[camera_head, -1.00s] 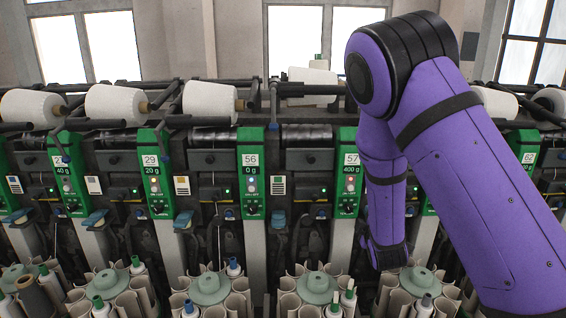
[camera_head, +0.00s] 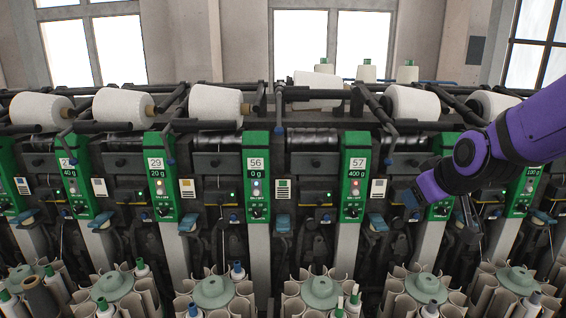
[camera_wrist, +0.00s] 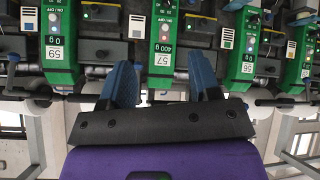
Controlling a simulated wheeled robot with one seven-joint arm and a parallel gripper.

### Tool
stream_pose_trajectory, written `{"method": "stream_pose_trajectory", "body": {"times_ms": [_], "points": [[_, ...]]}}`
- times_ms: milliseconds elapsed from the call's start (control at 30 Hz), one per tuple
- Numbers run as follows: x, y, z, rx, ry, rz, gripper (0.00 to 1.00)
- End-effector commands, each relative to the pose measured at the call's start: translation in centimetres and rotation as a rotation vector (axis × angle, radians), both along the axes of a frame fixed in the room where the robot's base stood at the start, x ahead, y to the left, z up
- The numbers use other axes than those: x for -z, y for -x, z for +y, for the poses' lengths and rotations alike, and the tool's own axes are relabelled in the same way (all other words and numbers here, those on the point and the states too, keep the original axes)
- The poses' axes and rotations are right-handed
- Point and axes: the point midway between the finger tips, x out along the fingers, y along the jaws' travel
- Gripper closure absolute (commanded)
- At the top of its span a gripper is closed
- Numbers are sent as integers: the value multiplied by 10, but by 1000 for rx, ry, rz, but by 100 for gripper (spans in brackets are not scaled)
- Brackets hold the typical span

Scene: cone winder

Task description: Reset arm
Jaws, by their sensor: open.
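My purple arm comes in from the right edge in the head view. My gripper (camera_head: 408,198) is at its left end, in front of the winder's green panels to the right of panel 57 (camera_head: 354,178); its fingers are hard to make out there. In the wrist view my gripper (camera_wrist: 161,78) shows two blue fingers spread apart with nothing between them. Panel 57 also shows upside down between and beyond the fingers in the wrist view (camera_wrist: 164,38).
The cone winder spans the view, with white yarn cones (camera_head: 215,103) along its top rail. Green panels such as panel 56 (camera_head: 256,175) line its front. Round bobbin magazines (camera_head: 320,290) stand below. The space before the left and middle stations is clear of my arm.

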Motion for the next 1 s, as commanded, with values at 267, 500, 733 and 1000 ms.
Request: {"method": "stream_pose_trajectory", "body": {"times_ms": [267,500,733,1000], "points": [[-42,84,-8,96,-105,127,43],[-62,163,-13,210,-144,236,43],[-67,212,-16,299,-149,303,43],[-67,222,-16,321,-149,319,43]]}}
